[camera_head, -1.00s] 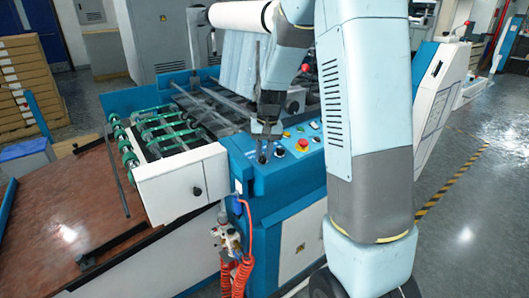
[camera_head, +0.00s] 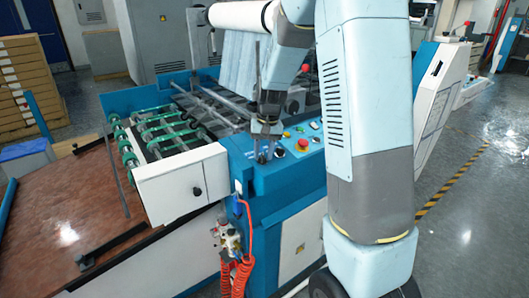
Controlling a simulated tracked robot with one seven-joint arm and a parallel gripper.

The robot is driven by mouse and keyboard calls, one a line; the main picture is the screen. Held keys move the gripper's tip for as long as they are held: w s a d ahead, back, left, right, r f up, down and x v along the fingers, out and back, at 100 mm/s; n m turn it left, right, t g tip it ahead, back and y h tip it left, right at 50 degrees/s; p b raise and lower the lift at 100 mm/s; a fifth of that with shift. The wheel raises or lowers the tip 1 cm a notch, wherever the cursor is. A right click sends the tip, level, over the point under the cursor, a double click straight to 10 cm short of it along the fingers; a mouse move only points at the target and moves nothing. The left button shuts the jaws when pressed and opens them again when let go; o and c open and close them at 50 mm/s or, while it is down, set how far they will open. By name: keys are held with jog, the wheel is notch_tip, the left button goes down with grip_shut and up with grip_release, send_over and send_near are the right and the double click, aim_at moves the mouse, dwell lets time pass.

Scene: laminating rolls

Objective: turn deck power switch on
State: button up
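The blue control panel (camera_head: 268,178) of the laminating machine is in the middle of the head view. On its top are a red emergency button (camera_head: 302,145), a small dark knob (camera_head: 280,152) and several small coloured buttons (camera_head: 314,126). I cannot read any labels, so I cannot tell which control is the deck power switch or how it is set. My gripper (camera_head: 265,157) points down at the panel's left part, just left of the dark knob. Its fingers are small and dark; I cannot tell their opening or whether they touch anything. My arm hides the panel's right side.
A white box with a black knob (camera_head: 182,185) and green-wheeled rollers (camera_head: 150,137) lie left of the panel. Red coiled hoses (camera_head: 238,270) hang at its front. A white roll (camera_head: 238,15) is behind. Open floor (camera_head: 460,235) lies right.

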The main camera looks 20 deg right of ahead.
notch_tip(320, 180, up, 14)
jog(key=d, duration=0.1)
jog(key=shift+s+d+f, duration=0.15)
jog(key=shift+d+f, duration=0.1)
dwell(0.5)
jog(key=s+r+n+t, duration=0.1)
jog(key=s+r+t, duration=0.1)
jog(key=s, duration=1.2)
jog(key=s+a+r+n+t+h, duration=0.1)
jog(key=s+r+t, duration=0.2)
jog(key=s, duration=1.1)
jog(key=shift+a+r, duration=0.15)
jog(key=shift+r, duration=0.25)
